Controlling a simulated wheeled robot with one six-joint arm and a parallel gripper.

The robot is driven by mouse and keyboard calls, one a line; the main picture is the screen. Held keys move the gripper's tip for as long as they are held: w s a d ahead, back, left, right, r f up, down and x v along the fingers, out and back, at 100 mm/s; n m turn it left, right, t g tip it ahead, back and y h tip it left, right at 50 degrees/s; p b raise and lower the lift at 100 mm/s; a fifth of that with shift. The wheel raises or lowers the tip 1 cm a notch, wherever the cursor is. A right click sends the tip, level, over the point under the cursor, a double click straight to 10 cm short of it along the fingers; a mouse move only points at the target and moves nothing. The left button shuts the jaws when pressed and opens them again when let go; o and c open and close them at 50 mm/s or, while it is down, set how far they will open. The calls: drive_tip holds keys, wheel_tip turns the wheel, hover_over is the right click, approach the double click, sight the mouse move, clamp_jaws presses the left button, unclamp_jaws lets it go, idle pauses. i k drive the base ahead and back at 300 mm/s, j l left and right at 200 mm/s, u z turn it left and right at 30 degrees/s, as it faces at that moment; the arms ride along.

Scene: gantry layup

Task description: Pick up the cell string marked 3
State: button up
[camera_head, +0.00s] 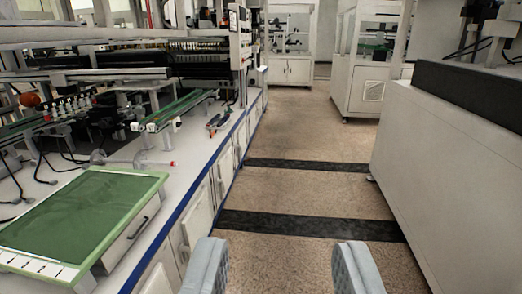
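My gripper (282,268) is open and empty, its two grey padded fingers wide apart at the bottom of the view, over the aisle floor. A green-framed box with a dark green top (95,203) sits on the white bench at the lower left, well to the left of my gripper. A row of small white tabs with dark marks (38,266) runs along its near edge. The marks are too small to read, so I cannot tell which is 3. I cannot make out separate cell strings on the green top.
The white bench (196,160) with a blue edge and cabinet doors runs along the left. Green rails (180,108) and cables stand on it. A large white cabinet (440,160) with a black top bounds the right. The speckled floor (300,190) between is clear, with dark bands.

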sight(225, 119)
drive_tip(key=i, duration=1.65)
drive_tip(key=i+u, duration=0.2)
drive_tip(key=i, duration=0.3)
drive_tip(key=i+l+u, duration=0.2)
drive_tip(key=i, duration=0.35)
drive_tip(key=i+l+u, duration=0.2)
drive_tip(key=i, duration=0.3)
drive_tip(key=i+l+u, duration=0.2)
drive_tip(key=i+l, duration=0.15)
drive_tip(key=i, duration=0.1)
